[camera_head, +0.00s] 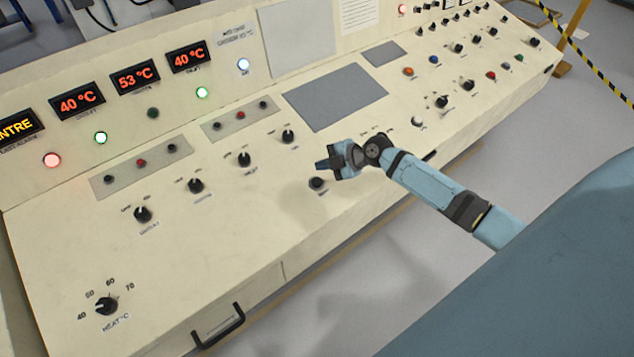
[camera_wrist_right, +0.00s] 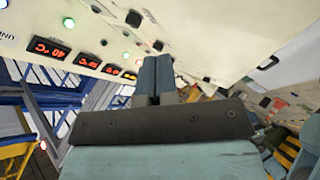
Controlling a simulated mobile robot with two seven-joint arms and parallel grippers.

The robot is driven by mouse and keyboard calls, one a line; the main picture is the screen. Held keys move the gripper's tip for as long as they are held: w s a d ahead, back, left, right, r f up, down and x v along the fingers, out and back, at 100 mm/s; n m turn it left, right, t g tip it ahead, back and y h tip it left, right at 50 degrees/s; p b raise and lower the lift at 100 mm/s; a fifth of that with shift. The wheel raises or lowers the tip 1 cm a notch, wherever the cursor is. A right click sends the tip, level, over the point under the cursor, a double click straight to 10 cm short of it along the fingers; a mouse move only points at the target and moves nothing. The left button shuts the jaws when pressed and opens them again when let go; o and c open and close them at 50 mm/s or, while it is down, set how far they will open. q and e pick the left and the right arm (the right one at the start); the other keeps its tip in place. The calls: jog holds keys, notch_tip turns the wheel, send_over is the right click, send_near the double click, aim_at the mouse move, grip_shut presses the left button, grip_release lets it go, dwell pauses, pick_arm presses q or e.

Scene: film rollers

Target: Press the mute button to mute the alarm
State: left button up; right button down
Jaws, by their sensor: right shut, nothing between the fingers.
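A cream control console (camera_head: 230,240) fills most of the head view. My right gripper (camera_head: 325,164) is shut and empty, above the console's sloping top near its front edge. A small black round control (camera_head: 317,183) sits just below the gripper in the picture, apart from it in the picture; its label is too small to read. No control can be read as a mute button. In the right wrist view the gripper's two fingers (camera_wrist_right: 156,74) are together and point towards the console. My left gripper is not in view.
Red temperature displays (camera_head: 77,101) and lit lamps (camera_head: 101,138) line the upright panel. Several black knobs (camera_head: 244,159) stand on the top. A grey blank plate (camera_head: 335,97) lies behind the gripper. More coloured buttons (camera_head: 409,72) are at right.

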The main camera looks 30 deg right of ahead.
jog(key=b, duration=0.3)
send_over(319, 185)
jog(key=f, duration=0.5)
jog(key=shift+s+f, duration=0.2)
jog(key=shift+s, duration=0.05)
jog(key=shift+f+b, duration=0.25)
jog(key=shift+b, duration=0.1)
jog(key=shift+w+f+b, duration=0.15)
jog(key=shift+f+b, duration=0.1)
jog(key=shift+b, duration=0.15)
dwell(0.4)
dwell(0.3)
jog(key=shift+w+f+b, duration=0.1)
jog(key=shift+f+b, duration=0.3)
jog(key=shift+b, duration=0.45)
